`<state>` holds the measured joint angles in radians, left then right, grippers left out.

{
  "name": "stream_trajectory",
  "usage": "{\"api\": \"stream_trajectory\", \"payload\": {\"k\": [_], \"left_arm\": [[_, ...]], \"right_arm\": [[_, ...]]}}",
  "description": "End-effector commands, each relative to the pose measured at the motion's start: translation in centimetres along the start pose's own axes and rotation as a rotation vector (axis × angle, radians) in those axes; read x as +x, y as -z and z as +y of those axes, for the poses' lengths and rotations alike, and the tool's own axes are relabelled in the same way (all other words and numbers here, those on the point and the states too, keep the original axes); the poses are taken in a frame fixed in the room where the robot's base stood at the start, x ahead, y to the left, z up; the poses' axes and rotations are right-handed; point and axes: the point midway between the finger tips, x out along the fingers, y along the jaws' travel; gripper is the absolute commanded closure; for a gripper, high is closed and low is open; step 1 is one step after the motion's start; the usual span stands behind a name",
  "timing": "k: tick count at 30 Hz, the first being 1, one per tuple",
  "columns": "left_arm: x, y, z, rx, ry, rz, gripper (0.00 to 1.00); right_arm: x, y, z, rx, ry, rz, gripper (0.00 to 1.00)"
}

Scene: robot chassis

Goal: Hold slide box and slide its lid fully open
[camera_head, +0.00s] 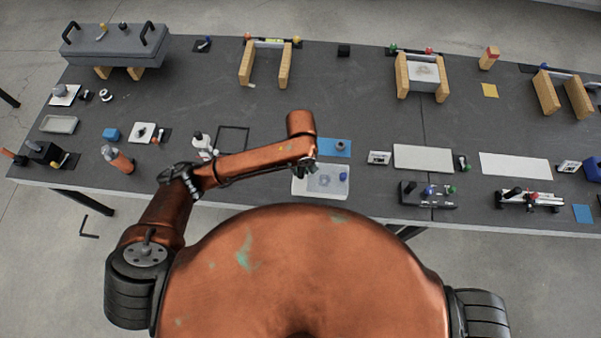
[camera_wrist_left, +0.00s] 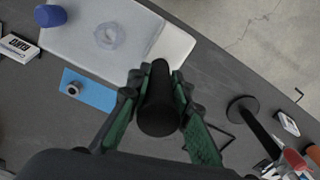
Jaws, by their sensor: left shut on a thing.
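The slide box (camera_head: 321,188) is a pale, shallow box near the table's front edge. It also shows at the top of the left wrist view (camera_wrist_left: 85,48), with a round ring shape visible in its greyish face and a whiter strip at one end. A blue knob (camera_head: 343,177) stands at its right end; it also shows in the wrist view (camera_wrist_left: 50,15). My left gripper (camera_head: 304,167) is at the box's left end, shut on a black cylindrical knob (camera_wrist_left: 158,105). The knob's foot is hidden, so I cannot tell how it joins the box. My right gripper is not in view.
A blue mat (camera_head: 334,148) with a small metal part lies just behind the box. A black frame (camera_head: 232,139) and a white card (camera_head: 379,157) lie to either side. A long pale plate (camera_head: 423,158) and a black stand (camera_head: 428,195) are to the right.

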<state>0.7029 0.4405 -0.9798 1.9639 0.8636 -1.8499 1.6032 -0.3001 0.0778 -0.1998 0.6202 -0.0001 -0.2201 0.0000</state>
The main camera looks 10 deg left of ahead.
Motion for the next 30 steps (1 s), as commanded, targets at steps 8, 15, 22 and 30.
{"api": "stream_trajectory", "payload": {"k": [8,15,22,30], "left_arm": [[-0.1,2.1,0.4,-0.001,-0.001,0.001,1.00],[-0.1,3.8,0.7,-0.001,-0.002,0.001,1.00],[-0.1,4.4,0.8,0.001,-0.002,0.000,1.00],[0.1,4.4,0.8,0.001,-0.002,0.000,1.00]], "right_arm": [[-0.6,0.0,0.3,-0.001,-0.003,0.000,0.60],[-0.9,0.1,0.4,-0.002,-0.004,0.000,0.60],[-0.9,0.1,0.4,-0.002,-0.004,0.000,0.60],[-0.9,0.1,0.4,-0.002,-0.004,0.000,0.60]]}}
